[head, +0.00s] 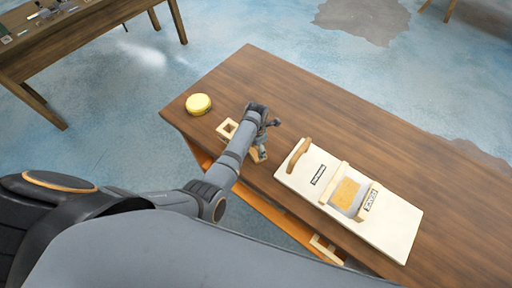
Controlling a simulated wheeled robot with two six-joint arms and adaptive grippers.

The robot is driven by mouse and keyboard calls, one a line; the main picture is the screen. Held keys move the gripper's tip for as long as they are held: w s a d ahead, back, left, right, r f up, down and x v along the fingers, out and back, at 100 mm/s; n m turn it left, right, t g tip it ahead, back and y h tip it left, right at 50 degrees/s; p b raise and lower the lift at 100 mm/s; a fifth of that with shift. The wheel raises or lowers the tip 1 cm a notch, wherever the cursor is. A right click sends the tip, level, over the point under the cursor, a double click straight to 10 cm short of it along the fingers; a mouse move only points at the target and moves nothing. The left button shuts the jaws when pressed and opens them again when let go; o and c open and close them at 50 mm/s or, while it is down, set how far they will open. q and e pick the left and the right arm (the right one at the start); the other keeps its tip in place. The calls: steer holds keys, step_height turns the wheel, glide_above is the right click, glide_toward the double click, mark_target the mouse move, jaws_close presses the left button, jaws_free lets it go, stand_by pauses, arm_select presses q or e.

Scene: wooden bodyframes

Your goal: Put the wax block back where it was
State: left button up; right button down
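My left gripper (262,144) is above the wooden table, between a small pale wooden frame and a cream board; its fingers are small and partly hidden, so I cannot tell whether it is open or shut. A small brown-orange piece (254,155) shows right at its fingers; I cannot tell whether it is held. A round yellow block (198,104) lies near the table's left corner. An orange-yellow rectangular block (346,193) sits in a pale holder on the cream board (399,226). I cannot tell which is the wax block. My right gripper is not in view.
The pale frame (227,129) lies left of my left gripper. A brown bar (299,157) and dark labels are on the board. An orange shelf or drawer (271,207) runs below the near table edge. The table (310,99) is clear behind the board. Another table (76,36) stands upper left.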

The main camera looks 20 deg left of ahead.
arm_select(q)
steer(key=shift+o, duration=1.1)
steer(key=shift+a, duration=0.1)
steer(key=shift+r, duration=0.4)
step_height(320, 180, up, 7)
steer(key=p, duration=0.7)
steer(key=shift+p, duration=0.4)
step_height(320, 180, up, 4)
steer(key=shift+f, duration=0.2)
steer(key=shift+r, duration=0.55)
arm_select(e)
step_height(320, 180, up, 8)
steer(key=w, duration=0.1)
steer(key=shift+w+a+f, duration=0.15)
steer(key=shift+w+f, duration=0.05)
